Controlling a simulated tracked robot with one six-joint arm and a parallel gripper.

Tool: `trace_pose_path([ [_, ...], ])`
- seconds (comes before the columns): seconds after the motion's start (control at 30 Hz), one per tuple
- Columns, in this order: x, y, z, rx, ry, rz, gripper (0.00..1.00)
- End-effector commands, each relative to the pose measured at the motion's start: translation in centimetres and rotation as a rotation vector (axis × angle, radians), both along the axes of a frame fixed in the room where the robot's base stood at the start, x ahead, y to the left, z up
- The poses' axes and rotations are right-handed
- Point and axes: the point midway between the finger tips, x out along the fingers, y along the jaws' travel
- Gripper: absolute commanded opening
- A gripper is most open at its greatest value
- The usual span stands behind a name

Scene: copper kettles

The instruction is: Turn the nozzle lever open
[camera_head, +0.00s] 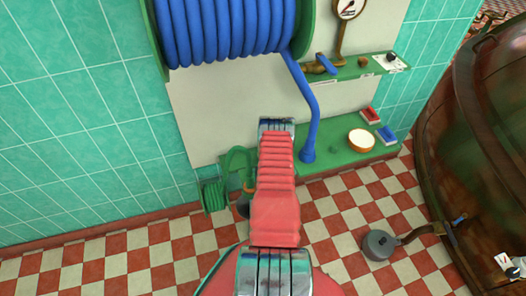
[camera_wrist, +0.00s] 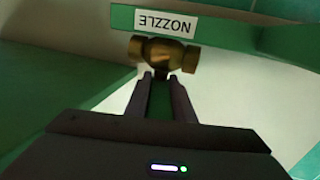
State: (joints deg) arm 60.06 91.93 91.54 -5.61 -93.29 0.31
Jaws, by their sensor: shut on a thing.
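In the wrist view, a brass valve body (camera_wrist: 165,53) lies across the picture under a white label reading NOZZLE (camera_wrist: 166,22), which appears upside down. A green strip, apparently the nozzle lever (camera_wrist: 161,100), runs from the valve back between my fingers. My gripper (camera_wrist: 163,77) is shut on it, one dark finger on each side, with the fingertips close to the brass body. In the head view, my red arm hides the valve, the lever and my fingers.
A blue hose reel (camera_head: 225,30) hangs above, its hose running down right of my arm. A green shelf (camera_head: 340,160) holds a round pale-topped pot (camera_head: 361,140) and red and blue blocks. A blue-handled valve (camera_head: 326,64) sits above. A copper kettle (camera_head: 485,130) stands right.

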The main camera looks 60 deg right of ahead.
Motion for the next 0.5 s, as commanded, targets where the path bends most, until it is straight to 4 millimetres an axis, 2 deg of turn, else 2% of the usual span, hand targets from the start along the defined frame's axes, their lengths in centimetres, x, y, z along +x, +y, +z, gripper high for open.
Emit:
trace_pose_path([
  [0.33, -0.57, -0.27, 0.17, -0.001, -0.001, -0.017, 0.0],
  [0.37, -0.57, -0.26, 0.19, -0.001, -0.001, -0.017, 0.24],
  [0.5, -0.67, -0.11, 0.37, -0.003, -0.005, -0.014, 0.34],
])
